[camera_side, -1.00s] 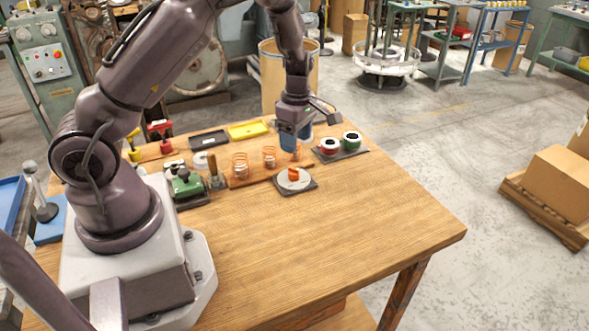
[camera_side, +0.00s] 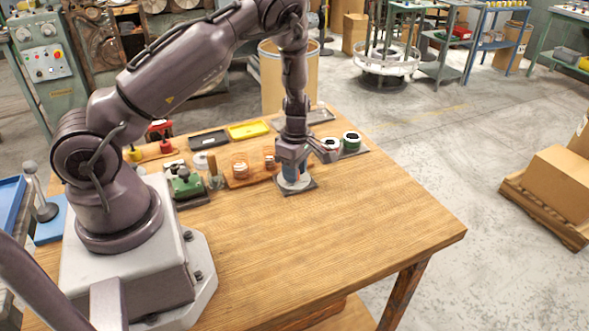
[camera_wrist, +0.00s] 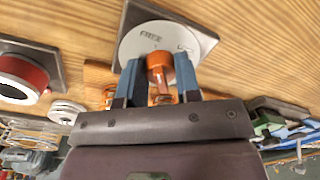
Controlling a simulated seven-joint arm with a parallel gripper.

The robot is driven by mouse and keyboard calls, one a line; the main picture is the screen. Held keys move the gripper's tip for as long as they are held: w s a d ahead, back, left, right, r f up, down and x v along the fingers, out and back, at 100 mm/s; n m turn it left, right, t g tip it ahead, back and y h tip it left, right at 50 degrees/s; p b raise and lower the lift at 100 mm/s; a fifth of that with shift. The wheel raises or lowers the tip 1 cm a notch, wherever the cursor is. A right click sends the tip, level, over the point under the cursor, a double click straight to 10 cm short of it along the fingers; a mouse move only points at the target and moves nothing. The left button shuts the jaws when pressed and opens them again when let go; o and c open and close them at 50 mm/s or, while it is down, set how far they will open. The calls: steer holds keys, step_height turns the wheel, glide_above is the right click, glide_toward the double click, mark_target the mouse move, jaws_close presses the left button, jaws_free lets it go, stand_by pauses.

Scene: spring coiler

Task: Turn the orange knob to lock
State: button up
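The orange knob (camera_wrist: 160,66) sits on a round white dial (camera_wrist: 134,42) with the word FREE on it. A second word lies to its right, too small to read surely. The dial is on a dark square plate (camera_wrist: 205,38). My gripper (camera_wrist: 160,68) points down over the dial, with its two blue fingers on either side of the knob. The fingers look apart from the knob by a small gap, so it seems open around it. In the side view my gripper (camera_side: 292,182) is low over the dial (camera_side: 306,185) and hides the knob.
Spools (camera_side: 351,141) stand on a dark plate just behind and right of the dial. Coil springs (camera_side: 240,167) stand on a wooden board to the left. The front right table is clear.

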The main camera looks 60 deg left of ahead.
steer(key=c, duration=0.3)
steer(key=shift+c, duration=0.2)
steer(key=m, duration=0.3)
steer(key=shift+m, duration=0.3)
steer(key=m, duration=0.3)
steer(key=shift+m, duration=0.3)
steer(key=m, duration=0.6)
steer(key=shift+m+y, duration=0.3)
steer(key=shift+y, duration=0.1)
steer(key=o, duration=0.9)
